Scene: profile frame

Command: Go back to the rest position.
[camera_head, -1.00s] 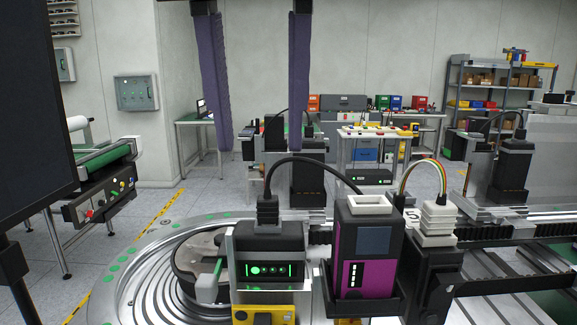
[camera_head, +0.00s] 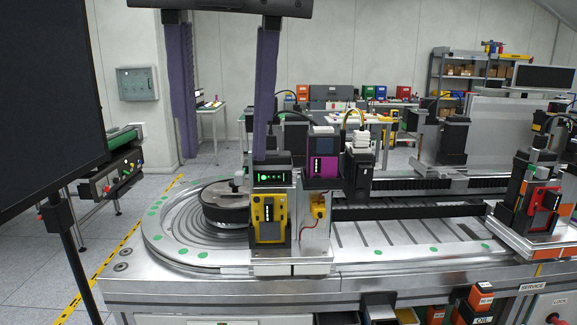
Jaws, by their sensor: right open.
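My right gripper (camera_head: 224,156) hangs down from the top of the head view, left of the middle. Its two long purple fingers are wide apart with nothing between them, and its dark body shows at the top edge. The tip of its right finger overlaps, in the picture, the black unit with green lights (camera_head: 271,178) on the machine; I cannot tell the gap in depth. My left gripper is not in view.
A metal machine bench (camera_head: 215,283) with a round track end fills the middle. It carries a yellow module (camera_head: 267,215), a magenta box (camera_head: 322,168) and a red-fronted module (camera_head: 543,205). A dark screen (camera_head: 50,110) stands close at left. Floor (camera_head: 45,285) shows at lower left.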

